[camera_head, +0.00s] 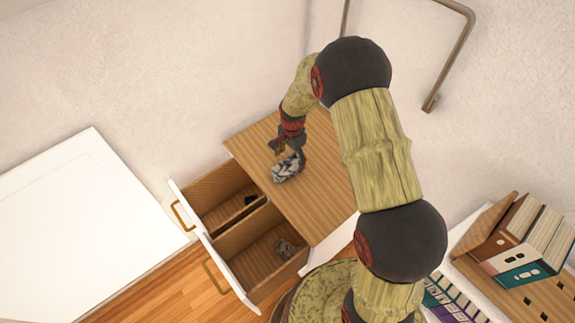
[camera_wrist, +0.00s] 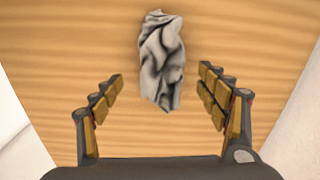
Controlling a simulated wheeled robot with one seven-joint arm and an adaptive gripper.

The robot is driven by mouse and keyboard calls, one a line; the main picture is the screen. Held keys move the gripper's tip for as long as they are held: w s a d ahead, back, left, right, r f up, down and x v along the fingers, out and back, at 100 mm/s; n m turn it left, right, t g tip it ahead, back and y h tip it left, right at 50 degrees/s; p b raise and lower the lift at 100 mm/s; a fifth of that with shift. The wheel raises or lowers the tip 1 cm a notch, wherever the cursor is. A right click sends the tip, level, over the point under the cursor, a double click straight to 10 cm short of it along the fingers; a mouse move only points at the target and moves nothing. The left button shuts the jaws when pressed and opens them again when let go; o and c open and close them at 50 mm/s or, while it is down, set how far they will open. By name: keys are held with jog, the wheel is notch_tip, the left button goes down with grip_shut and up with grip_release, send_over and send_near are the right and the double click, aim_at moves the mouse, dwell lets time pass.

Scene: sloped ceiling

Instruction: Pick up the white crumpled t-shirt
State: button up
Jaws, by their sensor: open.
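The white crumpled t-shirt (camera_head: 287,168) lies on the wooden top of a drawer cabinet (camera_head: 320,205). In the wrist view the t-shirt (camera_wrist: 161,62) shows as a narrow, creased, grey-white bundle on the wood. My gripper (camera_wrist: 159,80) is open, with one finger on each side of the t-shirt's lower part and a gap on both sides. In the head view my gripper (camera_head: 285,153) is just above the t-shirt and partly covers it. I cannot tell the exact height of the fingertips above the wood.
Two drawers stand open at the cabinet's front: one holds a small dark item (camera_head: 250,199), the other a grey crumpled item (camera_head: 284,247). A large white surface (camera_head: 85,225) is at left. Books (camera_head: 515,235) stand at lower right. A metal frame (camera_head: 455,60) is near the wall.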

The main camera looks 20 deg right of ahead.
aim_at(291, 165)
jog(key=f, duration=0.2)
jog(key=f+b, duration=0.1)
jog(key=f, duration=0.2)
jog(key=shift+w+d, duration=0.15)
jog(key=shift+w, duration=0.05)
jog(key=shift+r, duration=0.1)
jog(key=shift+c, duration=0.3)
jog(key=c, duration=1.3)
